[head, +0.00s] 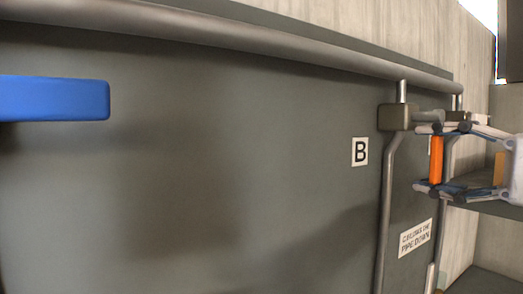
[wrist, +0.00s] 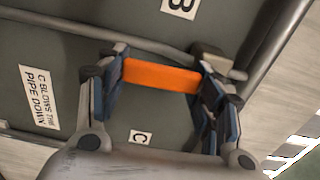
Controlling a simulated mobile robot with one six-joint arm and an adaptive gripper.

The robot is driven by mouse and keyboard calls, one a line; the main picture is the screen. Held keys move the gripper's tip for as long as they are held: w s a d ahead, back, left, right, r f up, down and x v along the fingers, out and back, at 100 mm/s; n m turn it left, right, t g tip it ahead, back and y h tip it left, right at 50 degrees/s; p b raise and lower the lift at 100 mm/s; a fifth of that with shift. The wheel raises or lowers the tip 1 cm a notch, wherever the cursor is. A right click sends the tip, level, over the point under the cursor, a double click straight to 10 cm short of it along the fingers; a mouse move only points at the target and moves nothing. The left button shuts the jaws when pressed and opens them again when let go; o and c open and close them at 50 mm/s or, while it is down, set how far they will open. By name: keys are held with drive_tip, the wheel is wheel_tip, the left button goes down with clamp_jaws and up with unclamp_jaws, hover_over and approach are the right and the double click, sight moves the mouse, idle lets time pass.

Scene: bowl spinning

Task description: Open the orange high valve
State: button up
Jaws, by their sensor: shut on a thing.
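The orange valve handle (head: 436,160) is a short bar that stands upright at the right of the head view, by a brownish-grey valve body (head: 395,117) on a pipe. My gripper (head: 428,158) comes in from the right, with one finger at the handle's top end and one at its bottom end. In the wrist view the orange handle (wrist: 160,74) spans between the two fingers of my gripper (wrist: 160,80). The gripper is shut on the handle across its length. The fingers hide the handle's ends.
A blue bar (head: 55,98) juts in at the left. A thick pipe (head: 230,38) runs along the top of the grey panel, and a thin pipe (head: 386,200) drops from the valve body. A "B" label (head: 360,152) is left of the valve. A grey shelf (head: 490,209) is below my gripper.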

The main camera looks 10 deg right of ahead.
drive_tip(key=shift+a+m, duration=0.1)
drive_tip(key=shift+m, duration=0.2)
drive_tip(key=shift+c, duration=0.2)
drive_tip(key=o, duration=1.6)
drive_tip(key=shift+s, duration=0.1)
drive_tip(key=shift+c, duration=0.2)
drive_tip(key=v, duration=1.2)
